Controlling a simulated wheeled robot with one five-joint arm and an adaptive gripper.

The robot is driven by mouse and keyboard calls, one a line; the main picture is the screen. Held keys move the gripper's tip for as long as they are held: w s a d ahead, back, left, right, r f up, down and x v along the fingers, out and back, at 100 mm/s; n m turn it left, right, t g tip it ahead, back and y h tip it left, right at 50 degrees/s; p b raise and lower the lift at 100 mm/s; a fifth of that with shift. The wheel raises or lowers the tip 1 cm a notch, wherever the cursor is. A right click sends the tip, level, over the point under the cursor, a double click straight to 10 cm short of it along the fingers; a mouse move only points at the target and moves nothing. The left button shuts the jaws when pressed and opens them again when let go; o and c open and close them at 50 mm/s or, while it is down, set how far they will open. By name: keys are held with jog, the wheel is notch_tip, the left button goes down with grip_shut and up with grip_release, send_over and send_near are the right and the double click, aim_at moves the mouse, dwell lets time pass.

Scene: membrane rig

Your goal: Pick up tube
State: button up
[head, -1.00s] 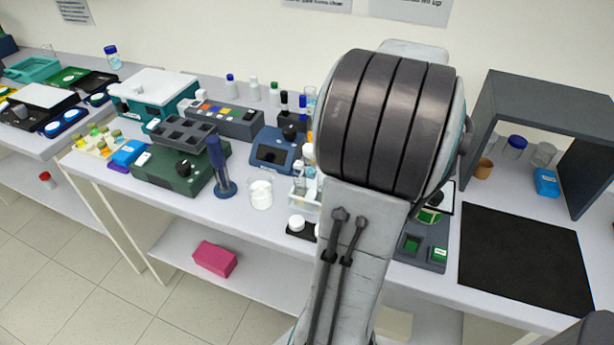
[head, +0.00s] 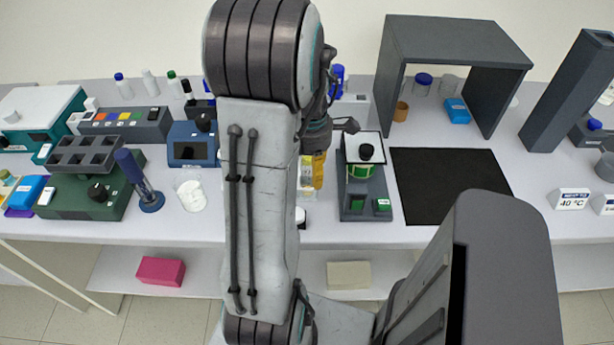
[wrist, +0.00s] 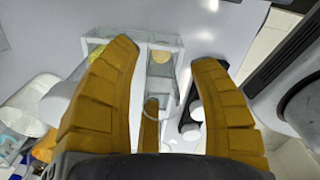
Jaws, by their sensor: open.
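A clear, divided rack (wrist: 133,42) lies below my gripper in the wrist view. Round yellowish spots show in it, one of them (wrist: 160,57) between my fingertips; it may be the tube or its contents, but I cannot tell. My gripper (wrist: 167,62) is open, its yellow fingers spread on both sides of part of the rack, with nothing held. In the head view my gripper (head: 318,168) is mostly behind my arm, next to the partly hidden rack (head: 306,172). No tube can be made out clearly.
A dark device with a green button (head: 366,190) stands just right of my gripper. White-capped items (wrist: 195,112) are beside my right finger. A white container (head: 191,195) is to the left. A black mat (head: 450,185) is bare, with a grey arch (head: 455,35) behind.

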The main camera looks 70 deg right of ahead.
jog(key=shift+f, duration=0.95)
jog(key=shift+c, duration=0.3)
jog(key=c, duration=0.9)
jog(key=shift+o, duration=0.2)
